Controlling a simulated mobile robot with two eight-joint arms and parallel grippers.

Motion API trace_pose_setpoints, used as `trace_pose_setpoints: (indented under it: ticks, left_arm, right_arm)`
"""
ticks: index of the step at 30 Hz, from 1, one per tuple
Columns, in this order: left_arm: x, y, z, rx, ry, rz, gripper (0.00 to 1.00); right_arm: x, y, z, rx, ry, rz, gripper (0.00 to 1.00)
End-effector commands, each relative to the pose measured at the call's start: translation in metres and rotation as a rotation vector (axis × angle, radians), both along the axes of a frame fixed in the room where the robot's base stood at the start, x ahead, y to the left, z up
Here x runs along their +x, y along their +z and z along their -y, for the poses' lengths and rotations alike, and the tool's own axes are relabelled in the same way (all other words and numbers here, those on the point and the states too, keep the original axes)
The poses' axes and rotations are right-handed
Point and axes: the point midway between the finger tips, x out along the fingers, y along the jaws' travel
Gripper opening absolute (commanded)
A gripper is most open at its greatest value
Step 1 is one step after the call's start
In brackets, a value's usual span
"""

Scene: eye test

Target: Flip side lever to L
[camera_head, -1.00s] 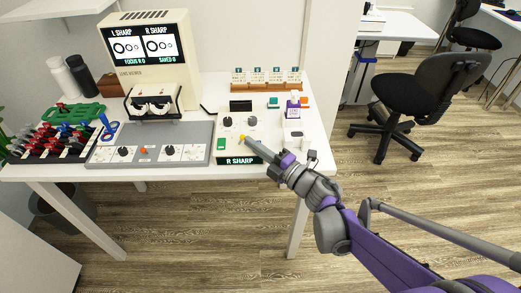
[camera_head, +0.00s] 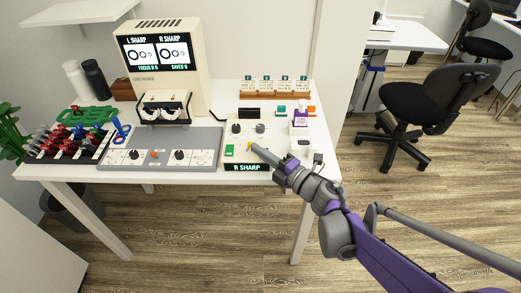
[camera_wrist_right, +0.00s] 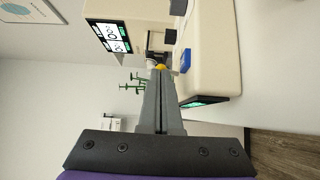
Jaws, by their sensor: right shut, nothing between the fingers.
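A cream control box (camera_head: 242,142) stands at the right part of the white table. It has two dark knobs, a green button (camera_head: 229,150) and a front display (camera_head: 246,167) reading R SHARP. My right gripper (camera_head: 252,149) is shut and empty, its tips over the box's front part. A small yellow piece (camera_wrist_right: 160,67), possibly the side lever's knob, shows right at the fingertips in the right wrist view. I cannot tell whether they touch. The fingers hide the rest of it, so the lever's setting is unclear. My left gripper is out of view.
The cream lens viewer (camera_head: 165,65) stands behind, its screen showing L SHARP and R SHARP. A grey panel (camera_head: 205,135) lies left of the box. A purple-labelled bottle (camera_head: 300,118) and a wooden rack (camera_head: 275,95) are right and behind. Free floor lies in front.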

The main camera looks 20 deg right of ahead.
Motion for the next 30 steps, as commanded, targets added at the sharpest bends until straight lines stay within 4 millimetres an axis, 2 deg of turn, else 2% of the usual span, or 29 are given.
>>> trace_pose_setpoints:
  ticks: [10, 19, 21, 30]
  left_arm:
    - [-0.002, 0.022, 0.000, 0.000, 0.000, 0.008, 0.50]
    - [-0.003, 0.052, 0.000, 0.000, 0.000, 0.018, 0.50]
    - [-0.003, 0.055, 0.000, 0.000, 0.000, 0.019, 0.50]
    - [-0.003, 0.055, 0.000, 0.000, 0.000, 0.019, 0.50]
  right_arm:
    - [0.000, 0.008, -0.004, -0.108, 0.001, -0.030, 0.00]
    - [0.003, 0.017, -0.013, -0.343, 0.002, -0.096, 0.00]
    - [0.004, 0.017, -0.015, -0.394, 0.002, -0.111, 0.00]
    - [0.005, 0.014, -0.016, -0.385, 0.000, -0.111, 0.00]
